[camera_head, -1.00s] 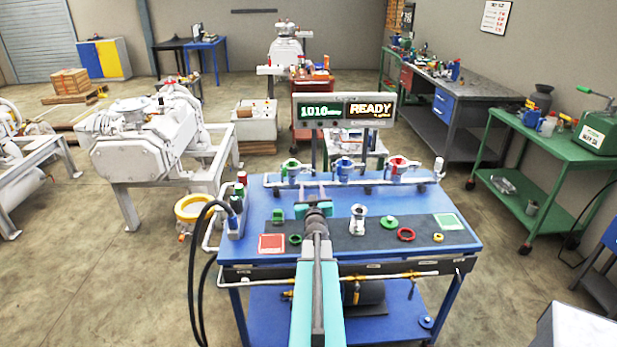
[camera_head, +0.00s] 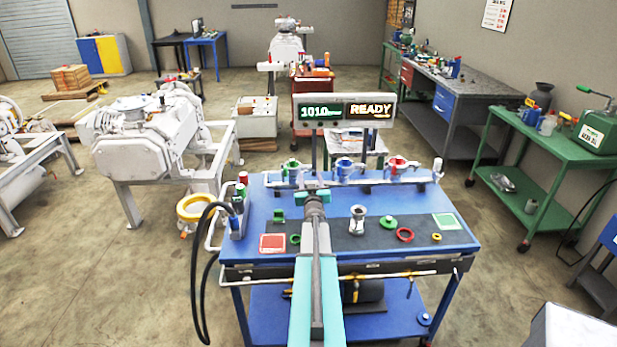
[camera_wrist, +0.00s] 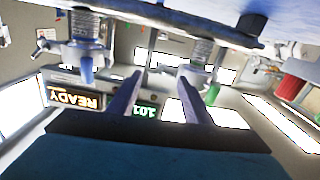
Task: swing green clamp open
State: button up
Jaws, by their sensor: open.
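The green clamp (camera_head: 290,168) sits at the left end of the row of ports along the bench's back edge. In the upside-down wrist view, the green clamp (camera_wrist: 209,91) shows at the right, near one fingertip and partly hidden by it. My gripper (camera_head: 312,192) is at the rear of the bench, just right of the green clamp in the head view. In the wrist view my gripper (camera_wrist: 162,76) is open, with nothing between its two fingers. I cannot tell whether a finger touches the clamp.
The blue clamp (camera_head: 343,166) and red clamp (camera_head: 397,165) stand along the same rail to the right. A display (camera_head: 345,111) reading READY rises behind. Loose rings and a metal fitting (camera_head: 358,219) lie on the dark mat. A bottle holder (camera_head: 239,215) with black hoses stands left.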

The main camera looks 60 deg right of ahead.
aim_at(309, 171)
jog(key=shift+x, duration=1.05)
